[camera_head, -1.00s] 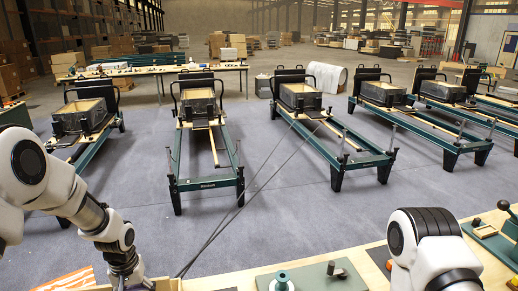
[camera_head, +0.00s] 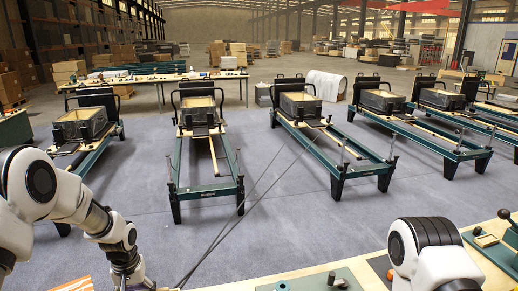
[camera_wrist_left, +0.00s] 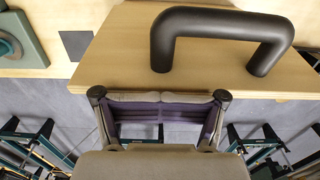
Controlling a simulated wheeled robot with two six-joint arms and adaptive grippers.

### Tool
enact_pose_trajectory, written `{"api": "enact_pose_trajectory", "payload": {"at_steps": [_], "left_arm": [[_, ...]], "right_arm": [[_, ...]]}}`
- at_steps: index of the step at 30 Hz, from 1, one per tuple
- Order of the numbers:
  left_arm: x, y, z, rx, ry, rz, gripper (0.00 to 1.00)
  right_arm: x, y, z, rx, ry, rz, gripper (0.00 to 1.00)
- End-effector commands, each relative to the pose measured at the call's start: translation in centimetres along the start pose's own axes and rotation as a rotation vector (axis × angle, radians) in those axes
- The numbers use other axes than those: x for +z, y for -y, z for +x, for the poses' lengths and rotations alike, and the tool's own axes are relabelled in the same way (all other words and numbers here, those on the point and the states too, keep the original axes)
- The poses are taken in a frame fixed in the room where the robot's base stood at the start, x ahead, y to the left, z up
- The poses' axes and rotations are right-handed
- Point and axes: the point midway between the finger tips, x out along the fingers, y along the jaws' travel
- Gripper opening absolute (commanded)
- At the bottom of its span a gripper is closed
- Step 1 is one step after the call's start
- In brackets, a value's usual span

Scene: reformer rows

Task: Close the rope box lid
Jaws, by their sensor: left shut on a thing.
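In the left wrist view, a pale wooden panel (camera_wrist_left: 190,75) carries a thick black U-shaped handle (camera_wrist_left: 220,25); it looks like the rope box lid. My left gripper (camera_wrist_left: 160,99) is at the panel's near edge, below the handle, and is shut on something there. The handle stands clear of the fingers. The exact grip is hidden, and I cannot tell how far the lid is open. In the head view my left arm reaches down past the bottom edge, so its gripper is cut off. My right arm shows at lower right, but its gripper is out of view.
A wooden workbench (camera_head: 345,262) runs along the bottom right, with green fixtures (camera_head: 493,234) on it. Several green reformers (camera_head: 205,190) stand in a row beyond, with open grey floor (camera_head: 290,215) between. A far table (camera_head: 160,80) stands behind them.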

Motion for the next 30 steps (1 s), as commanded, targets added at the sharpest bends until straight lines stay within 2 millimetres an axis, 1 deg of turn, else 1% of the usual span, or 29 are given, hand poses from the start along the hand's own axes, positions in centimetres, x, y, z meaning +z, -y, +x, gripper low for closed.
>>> {"api": "enact_pose_trajectory", "payload": {"at_steps": [5,13,16,24,26,30], "left_arm": [[-0.6,0.0,0.1,0.0,-0.002,-0.001,0.0],[-2.7,0.0,0.5,0.0,-0.001,0.0,0.0],[-3.0,0.0,0.5,0.0,-0.001,-0.001,0.0],[-3.1,0.0,0.5,0.0,-0.001,-0.001,0.0],[-3.3,0.0,0.7,0.0,0.0,-0.001,0.0],[-4.5,0.0,1.2,0.0,-0.002,-0.001,0.0]], "right_arm": [[0.0,0.0,0.1,0.0,0.0,0.0,0.46],[0.0,0.0,0.4,0.0,0.0,0.0,0.46],[0.0,0.0,0.4,0.0,0.0,0.0,0.46],[0.0,0.0,0.5,0.0,0.0,0.0,0.46],[0.0,0.0,0.7,0.0,0.0,0.0,0.46],[0.0,0.0,1.2,0.0,0.0,0.0,0.46]]}}
